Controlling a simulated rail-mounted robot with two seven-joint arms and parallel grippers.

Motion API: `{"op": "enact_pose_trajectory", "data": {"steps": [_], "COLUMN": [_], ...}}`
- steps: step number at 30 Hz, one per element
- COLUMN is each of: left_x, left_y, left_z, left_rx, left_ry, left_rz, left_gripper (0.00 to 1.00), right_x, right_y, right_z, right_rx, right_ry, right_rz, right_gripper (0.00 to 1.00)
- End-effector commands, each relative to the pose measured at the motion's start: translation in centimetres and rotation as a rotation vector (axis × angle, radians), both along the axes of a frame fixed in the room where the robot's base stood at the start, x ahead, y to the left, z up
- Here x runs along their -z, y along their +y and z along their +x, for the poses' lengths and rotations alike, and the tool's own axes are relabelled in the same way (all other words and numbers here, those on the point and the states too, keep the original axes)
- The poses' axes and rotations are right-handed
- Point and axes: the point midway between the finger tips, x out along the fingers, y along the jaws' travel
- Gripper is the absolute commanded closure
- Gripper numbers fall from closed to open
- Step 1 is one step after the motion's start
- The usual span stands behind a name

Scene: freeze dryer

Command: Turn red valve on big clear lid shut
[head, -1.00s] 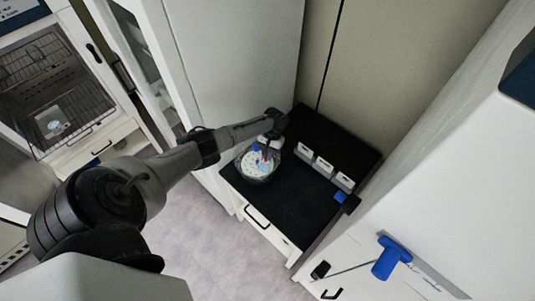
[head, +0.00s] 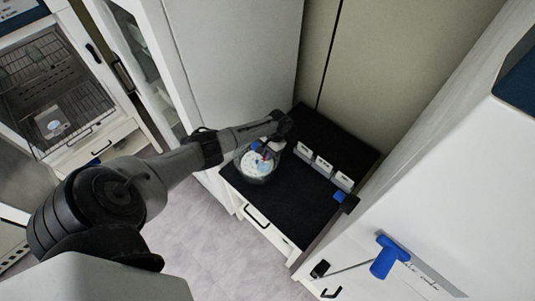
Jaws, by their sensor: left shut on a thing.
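The clear vessel with its big clear lid (head: 262,174) stands at the left front of the black bench top. White and pale blue contents show through it. A small red valve (head: 265,155) shows on the lid, with a blue bit (head: 256,146) beside it. My left gripper (head: 269,148) reaches down over the lid from the back, its fingers shut on the red valve. The fingers hide part of the valve, so its exact angle is hard to tell. My right gripper is out of view.
The black bench top (head: 300,206) is mostly clear. Several white boxes (head: 322,166) stand in a row at the right, with a small blue thing (head: 339,196) near them.

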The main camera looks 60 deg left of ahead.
Motion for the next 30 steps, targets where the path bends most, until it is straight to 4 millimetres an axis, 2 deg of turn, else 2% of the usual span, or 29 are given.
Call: {"op": "enact_pose_trajectory", "data": {"steps": [4,5,13,23,30], "left_x": [0.0,0.0,0.0,-0.5,-4.0], "left_y": [0.0,0.0,0.0,0.1,0.6], "left_z": [0.0,0.0,0.0,0.2,1.7], "left_rx": [0.000,0.000,-0.001,-0.001,0.000], "left_ry": [-0.002,-0.001,-0.001,-0.001,-0.005], "left_rz": [0.001,0.000,0.001,0.001,0.001], "left_gripper": [1.00,0.86,0.62,0.62,0.62], "right_x": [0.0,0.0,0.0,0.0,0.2], "right_y": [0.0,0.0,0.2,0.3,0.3], "right_z": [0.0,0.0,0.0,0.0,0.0], "right_rx": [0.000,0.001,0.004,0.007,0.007], "right_ry": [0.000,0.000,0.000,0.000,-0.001], "right_rz": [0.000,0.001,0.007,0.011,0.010], "right_gripper": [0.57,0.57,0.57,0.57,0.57]}}
